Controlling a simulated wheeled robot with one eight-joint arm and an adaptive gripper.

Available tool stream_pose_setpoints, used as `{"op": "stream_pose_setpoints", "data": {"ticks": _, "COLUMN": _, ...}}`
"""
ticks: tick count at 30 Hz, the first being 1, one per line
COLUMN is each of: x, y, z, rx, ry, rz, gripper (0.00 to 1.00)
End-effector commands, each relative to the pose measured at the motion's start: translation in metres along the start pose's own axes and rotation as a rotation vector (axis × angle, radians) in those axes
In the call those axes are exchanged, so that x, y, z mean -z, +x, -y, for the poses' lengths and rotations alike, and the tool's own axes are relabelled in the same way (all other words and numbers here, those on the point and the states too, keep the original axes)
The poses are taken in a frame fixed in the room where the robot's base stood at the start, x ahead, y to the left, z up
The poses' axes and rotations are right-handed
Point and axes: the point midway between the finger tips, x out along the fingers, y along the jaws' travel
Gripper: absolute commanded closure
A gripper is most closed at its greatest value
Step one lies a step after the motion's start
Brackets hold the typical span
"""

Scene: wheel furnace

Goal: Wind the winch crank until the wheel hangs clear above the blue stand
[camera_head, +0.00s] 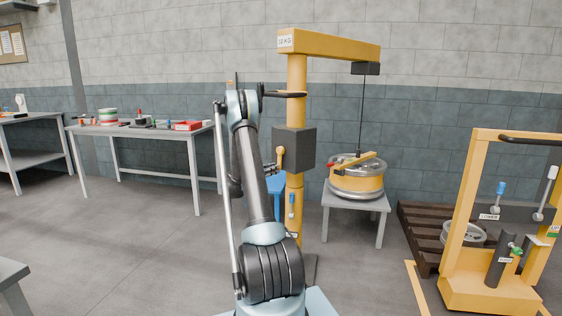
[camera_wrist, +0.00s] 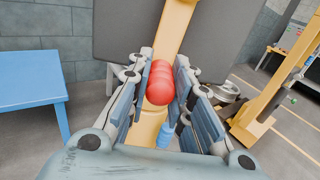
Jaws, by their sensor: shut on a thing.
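My gripper (camera_wrist: 160,88) is shut on the red crank knob (camera_wrist: 161,82) in the wrist view. A yellow bar runs behind the knob, in front of the dark winch box (camera_head: 294,148).
A workbench (camera_head: 150,131) with tools stands at the back left. A wooden pallet (camera_head: 412,226) and a yellow frame with levers (camera_head: 480,200) stand at the right. A dark bar (camera_head: 290,94) sticks out of the crane post. The floor at front left is mostly open.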

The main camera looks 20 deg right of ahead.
Motion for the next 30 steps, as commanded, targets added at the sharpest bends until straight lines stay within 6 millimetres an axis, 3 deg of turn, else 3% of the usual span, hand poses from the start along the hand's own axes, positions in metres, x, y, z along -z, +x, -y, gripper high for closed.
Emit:
{"op": "stream_pose_setpoints", "data": {"ticks": 4, "x": -0.004, "y": 0.000, "z": -0.015, "rx": -0.007, "ry": -0.005, "rz": 0.010, "gripper": 1.00}}
{"op": "stream_pose_setpoints", "data": {"ticks": 16, "x": -0.005, "y": 0.000, "z": -0.018, "rx": -0.003, "ry": -0.005, "rz": 0.010, "gripper": 1.00}}
{"op": "stream_pose_setpoints", "data": {"ticks": 30, "x": -0.027, "y": 0.001, "z": -0.053, "rx": 0.003, "ry": -0.005, "rz": 0.011, "gripper": 1.00}}
